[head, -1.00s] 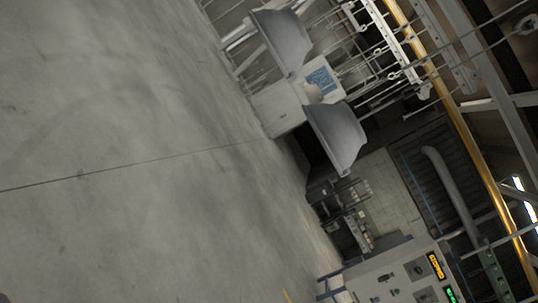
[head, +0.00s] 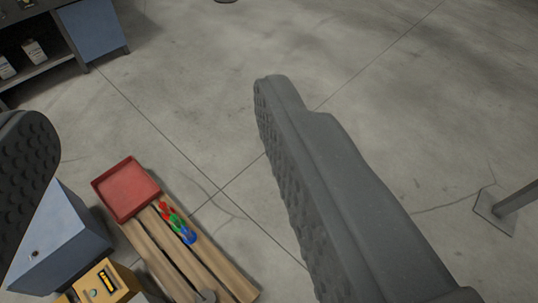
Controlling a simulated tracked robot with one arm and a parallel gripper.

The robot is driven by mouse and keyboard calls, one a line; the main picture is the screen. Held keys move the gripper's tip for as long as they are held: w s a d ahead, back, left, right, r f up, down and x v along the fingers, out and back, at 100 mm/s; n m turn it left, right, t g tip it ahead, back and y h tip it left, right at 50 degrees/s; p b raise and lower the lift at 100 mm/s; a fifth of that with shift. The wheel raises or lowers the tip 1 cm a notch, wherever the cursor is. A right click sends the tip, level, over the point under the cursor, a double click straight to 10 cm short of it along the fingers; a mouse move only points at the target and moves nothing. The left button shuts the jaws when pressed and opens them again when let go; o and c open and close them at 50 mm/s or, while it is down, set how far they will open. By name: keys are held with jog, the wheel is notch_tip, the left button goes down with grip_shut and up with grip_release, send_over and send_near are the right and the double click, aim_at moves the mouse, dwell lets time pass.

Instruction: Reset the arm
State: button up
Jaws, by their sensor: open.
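My gripper (head: 150,110) shows as two dark grey fingers with studded pads, one at the left edge and one right of the middle. They stand wide apart with nothing between them. The fingers hang over the concrete floor, and no hood is in view now.
Below left, a wooden slatted pallet (head: 195,255) carries a red tray (head: 126,189) and small red, green and blue objects (head: 177,223). A blue-grey box (head: 60,240) and a yellow box (head: 107,283) stand beside it. A shelf (head: 45,50) is upper left, a post foot (head: 493,211) right. The middle floor (head: 220,90) is clear.

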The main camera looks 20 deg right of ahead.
notch_tip(320, 180, up, 5)
jog(key=p, duration=0.4)
jog(key=shift+w+f+p, duration=0.1)
jog(key=shift+f+p, duration=0.05)
jog(key=shift+p, duration=0.25)
